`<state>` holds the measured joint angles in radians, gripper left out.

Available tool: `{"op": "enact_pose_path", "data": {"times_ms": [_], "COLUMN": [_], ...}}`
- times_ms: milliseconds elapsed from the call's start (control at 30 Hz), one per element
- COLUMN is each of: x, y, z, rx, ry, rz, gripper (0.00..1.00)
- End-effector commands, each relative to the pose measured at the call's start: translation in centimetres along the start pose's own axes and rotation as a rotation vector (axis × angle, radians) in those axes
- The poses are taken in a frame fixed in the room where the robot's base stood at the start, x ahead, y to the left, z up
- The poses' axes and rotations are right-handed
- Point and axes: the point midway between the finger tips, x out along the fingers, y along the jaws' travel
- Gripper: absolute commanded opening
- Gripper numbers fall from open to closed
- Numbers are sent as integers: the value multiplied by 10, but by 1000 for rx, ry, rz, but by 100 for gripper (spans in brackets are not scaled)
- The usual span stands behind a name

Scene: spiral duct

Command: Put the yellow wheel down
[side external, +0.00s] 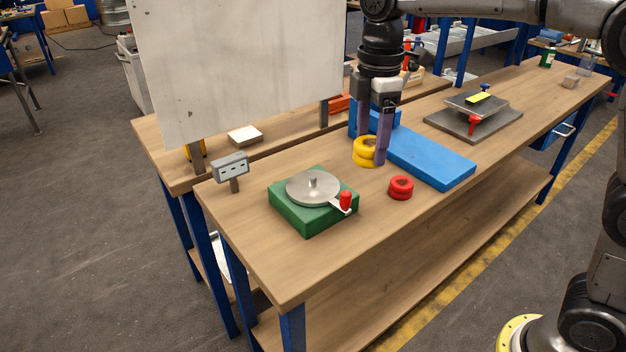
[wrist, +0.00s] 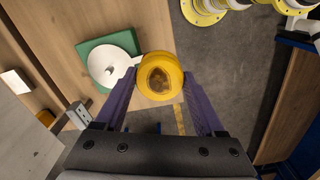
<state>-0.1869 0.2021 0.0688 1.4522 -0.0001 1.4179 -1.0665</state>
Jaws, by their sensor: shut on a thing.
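The yellow wheel (side external: 361,158) is a thick grooved ring. My gripper (side external: 369,149) points down and is shut on it, with one purple finger on each side. In the wrist view the wheel (wrist: 160,61) sits between the two fingertips, its open hole facing the camera. It is low over the bench, but I cannot tell whether its underside touches the wood. The near finger hides part of it in the side view.
On the bench (side external: 275,265), a green block with a grey turntable (side external: 313,187) and red knob stands to the left. A red wheel (side external: 401,187) lies in front, and a blue slab (side external: 430,158) lies to the right. Bare wood lies between the turntable and the wheels.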

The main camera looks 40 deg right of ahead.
Motion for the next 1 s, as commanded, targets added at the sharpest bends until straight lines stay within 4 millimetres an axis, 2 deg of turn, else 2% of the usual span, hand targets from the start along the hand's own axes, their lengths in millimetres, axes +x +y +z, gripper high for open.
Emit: {"op": "enact_pose_path", "data": {"times_ms": [400,500,700,1000], "x": [39,57,82,101], "y": [74,87,106,119], "z": [-41,-48,-58,-65], "rx": [1,1,1,1], "ry": [-1,-2,0,0], "rz": [-1,-3,0,-1], "gripper": [0,0,0,0]}}
